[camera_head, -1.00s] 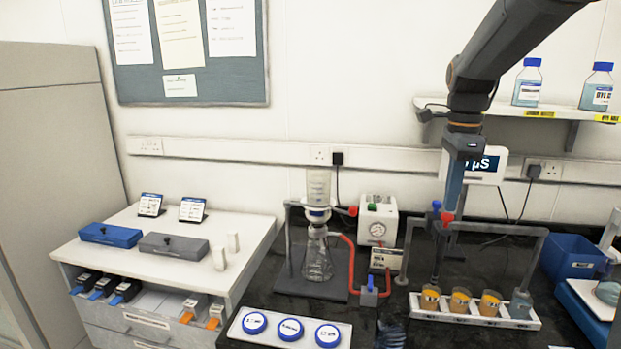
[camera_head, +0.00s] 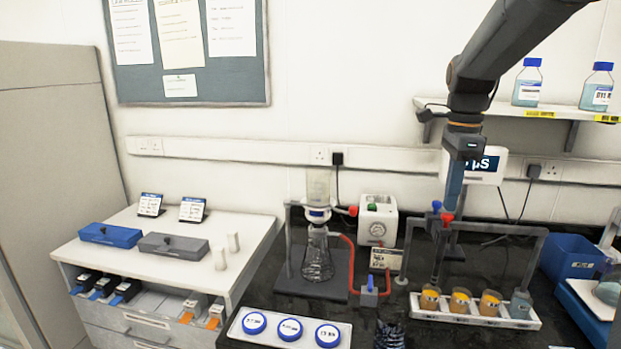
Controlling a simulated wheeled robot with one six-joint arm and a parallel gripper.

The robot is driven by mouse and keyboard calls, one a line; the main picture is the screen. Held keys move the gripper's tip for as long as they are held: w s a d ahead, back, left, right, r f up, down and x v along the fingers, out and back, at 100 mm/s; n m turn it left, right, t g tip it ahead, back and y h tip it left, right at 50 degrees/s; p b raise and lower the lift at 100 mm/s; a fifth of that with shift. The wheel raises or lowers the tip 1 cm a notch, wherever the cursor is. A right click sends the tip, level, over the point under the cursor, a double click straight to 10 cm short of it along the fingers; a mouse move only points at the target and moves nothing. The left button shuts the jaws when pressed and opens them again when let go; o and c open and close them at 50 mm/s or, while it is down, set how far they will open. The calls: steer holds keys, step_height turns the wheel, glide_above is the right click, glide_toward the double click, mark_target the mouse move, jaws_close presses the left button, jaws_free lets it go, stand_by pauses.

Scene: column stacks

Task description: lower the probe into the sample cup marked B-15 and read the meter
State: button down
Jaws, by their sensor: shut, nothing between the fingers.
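A white rack (camera_head: 518,323) at the right of the bench holds three cups with orange contents, the left (camera_head: 429,299), middle (camera_head: 460,301) and right (camera_head: 489,304) ones, and a clear bluish vessel (camera_head: 521,305) at its right end. Their markings are too small to read, so I cannot tell which is B-15. My gripper (camera_head: 448,212) points down, shut and empty, beside a red and a blue knob on a grey frame (camera_head: 500,229). A slim dark rod (camera_head: 438,262) runs down behind the left cup; I cannot tell whether it is the probe. The meter (camera_head: 488,165) shows "µS"; my arm hides its digits.
A white tray (camera_head: 258,345) with blue-lidded jars is at the front. A blue bin (camera_head: 572,258) stands at the right.

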mark_target(448, 215)
steer(key=shift+f, duration=0.15)
stand_by(0.3)
steer(key=shift+f+b, duration=1.35)
steer(key=shift+f, duration=1.8)
steer(key=shift+r+p, duration=3.05)
steer(key=shift+r, duration=0.55)
steer(key=s+a+f+n+t, duration=0.1)
steer(key=s+a+f+n, duration=0.55)
steer(key=s+n, duration=0.3)
steer(key=s+a+f+n+t, duration=0.2)
steer(key=s+a+f+n, duration=0.3)
steer(key=s+f+n, duration=0.5)
steer(key=shift+n+g, duration=0.35)
steer(key=shift+g, duration=0.45)
steer(key=f+b, duration=0.2)
steer(key=w+f+b, duration=0.1)
steer(key=f+b, duration=0.4)
steer(key=b, duration=0.1)
steer(key=shift+w+d+f, duration=0.1)
steer(key=shift+w+f, duration=0.25)
